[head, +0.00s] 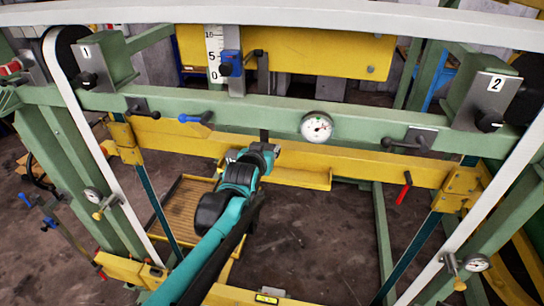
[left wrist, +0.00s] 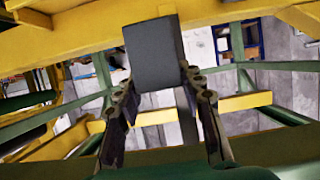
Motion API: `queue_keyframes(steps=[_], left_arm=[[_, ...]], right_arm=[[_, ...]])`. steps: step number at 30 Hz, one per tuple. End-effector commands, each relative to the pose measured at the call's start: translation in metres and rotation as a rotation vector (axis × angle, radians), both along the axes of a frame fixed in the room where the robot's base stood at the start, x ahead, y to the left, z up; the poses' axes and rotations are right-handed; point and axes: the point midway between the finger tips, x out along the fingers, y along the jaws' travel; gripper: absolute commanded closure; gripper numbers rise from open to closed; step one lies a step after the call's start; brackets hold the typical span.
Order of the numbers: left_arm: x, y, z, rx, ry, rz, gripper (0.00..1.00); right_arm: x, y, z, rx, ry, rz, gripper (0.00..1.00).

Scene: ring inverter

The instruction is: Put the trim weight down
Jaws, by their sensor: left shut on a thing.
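The trim weight, a dark grey block (left wrist: 153,52), sits between the fingertips of my left gripper (left wrist: 157,84) in the left wrist view. The fingers are shut on its sides. In the head view my left gripper (head: 263,152) reaches forward to the yellow crossbeam (head: 370,165), close to a small yellow ledge (head: 305,179) below it. The weight cannot be made out clearly there. Whether it touches the beam or ledge I cannot tell. My right gripper is not in view.
A green rail (head: 250,107) with a round dial gauge (head: 317,127) and clamp levers runs above the crossbeam. A wooden-floored tray (head: 183,207) is left of my arm. A red-handled lever (head: 404,188) hangs at right. White bands (head: 100,150) slant down both sides.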

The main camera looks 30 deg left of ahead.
Motion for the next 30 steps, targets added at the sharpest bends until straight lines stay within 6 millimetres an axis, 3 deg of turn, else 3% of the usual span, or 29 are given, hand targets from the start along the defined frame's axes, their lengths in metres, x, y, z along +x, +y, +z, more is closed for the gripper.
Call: queue_keyframes(steps=[9,15,23,30], left_arm=[[0.037,0.052,-0.036,0.001,-0.004,0.004,1.00],[0.054,0.075,-0.053,0.000,-0.004,0.003,1.00],[0.061,0.083,-0.066,0.002,-0.003,0.001,1.00],[0.060,0.083,-0.095,0.001,-0.004,0.001,1.00]], right_arm=[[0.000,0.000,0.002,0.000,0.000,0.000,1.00],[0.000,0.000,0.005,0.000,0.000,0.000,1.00],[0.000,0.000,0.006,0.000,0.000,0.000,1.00],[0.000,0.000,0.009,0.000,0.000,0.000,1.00]])
